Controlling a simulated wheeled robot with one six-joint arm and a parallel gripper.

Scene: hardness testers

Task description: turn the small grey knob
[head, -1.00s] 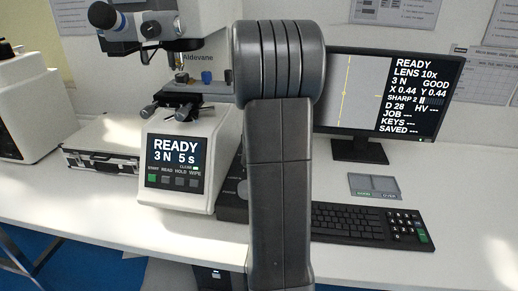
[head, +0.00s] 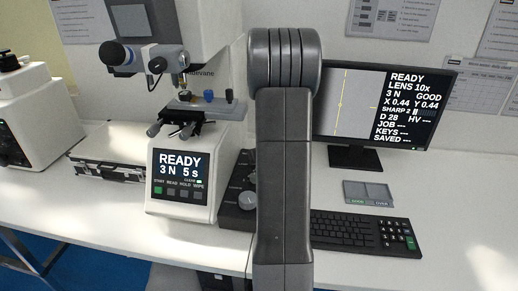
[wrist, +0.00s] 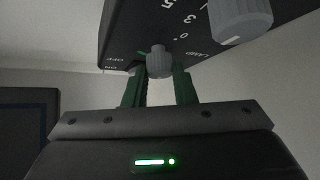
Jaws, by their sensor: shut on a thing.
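The small grey knob (wrist: 159,62) sits on a dark control panel (wrist: 130,40) in the wrist view, near printed ON, OFF and LAMP labels. My gripper (wrist: 160,78) has its two green fingers on either side of this knob and is shut on it. A larger grey knob (wrist: 241,19) stands apart at the upper right, outside the fingers. In the head view a dark control box (head: 236,214) shows partly beside my arm, which hides my gripper and the small knob.
The white hardness tester (head: 182,207) stands left of my arm; its screen reads READY, 3 N 5 s. A monitor (head: 350,158), a keyboard (head: 350,229) and a small grey pad (head: 369,193) are at the right. A silver case (head: 98,173) lies at the left.

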